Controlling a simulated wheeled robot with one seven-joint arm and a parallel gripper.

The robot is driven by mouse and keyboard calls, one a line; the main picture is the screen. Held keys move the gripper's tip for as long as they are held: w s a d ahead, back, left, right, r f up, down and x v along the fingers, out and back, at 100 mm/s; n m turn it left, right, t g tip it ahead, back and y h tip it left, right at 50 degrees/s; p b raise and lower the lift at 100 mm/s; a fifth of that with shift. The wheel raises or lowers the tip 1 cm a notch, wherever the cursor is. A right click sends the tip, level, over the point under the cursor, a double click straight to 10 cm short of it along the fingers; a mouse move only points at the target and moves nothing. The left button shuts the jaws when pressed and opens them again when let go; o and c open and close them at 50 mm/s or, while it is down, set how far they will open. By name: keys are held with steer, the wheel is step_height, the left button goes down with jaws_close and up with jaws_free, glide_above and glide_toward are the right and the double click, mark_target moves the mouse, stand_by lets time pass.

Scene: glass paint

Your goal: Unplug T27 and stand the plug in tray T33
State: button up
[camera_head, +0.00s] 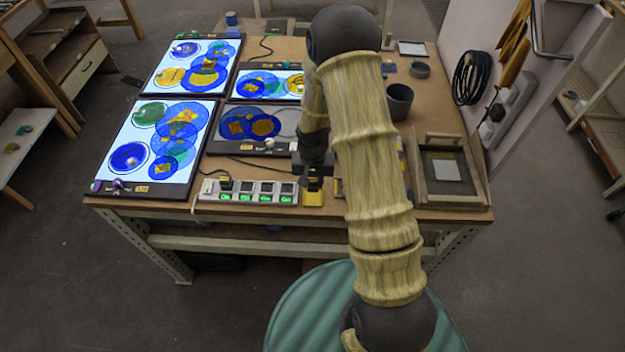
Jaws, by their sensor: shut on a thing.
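The white power strip (247,192) lies along the table's front edge, with several green-lit switches. A dark plug (225,183) sits at its left end. My gripper (313,184) points down just right of the strip and is shut on a small dark plug, mostly hidden by the jaws. A black cable runs from the left toward it. A small yellow tray (313,199) is directly below the jaws; whether the plug touches it I cannot tell. The tags T27 and T33 are not readable.
Three light panels with coloured glass are lit, one at front left (113,165); the panel behind the strip (284,113) is dark. A wooden frame tray (460,190) and dark pots (398,103) stand at right. My arm hides part of the table.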

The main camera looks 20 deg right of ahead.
mark_target(312, 190)
steer(key=shift+w+f+b, duration=0.1)
steer(key=shift+f+b, duration=1.05)
steer(key=shift+f, duration=0.7)
steer(key=shift+w+f, duration=0.1)
steer(key=shift+f, duration=0.1)
steer(key=shift+a+f, duration=0.15)
stand_by(0.4)
steer(key=shift+d, duration=0.3)
steer(key=shift+s+a, duration=0.1)
steer(key=shift+s, duration=0.15)
steer(key=shift+w+a+f+b, duration=0.15)
steer(key=shift+a+f+b, duration=0.05)
steer(key=shift+b, duration=0.2)
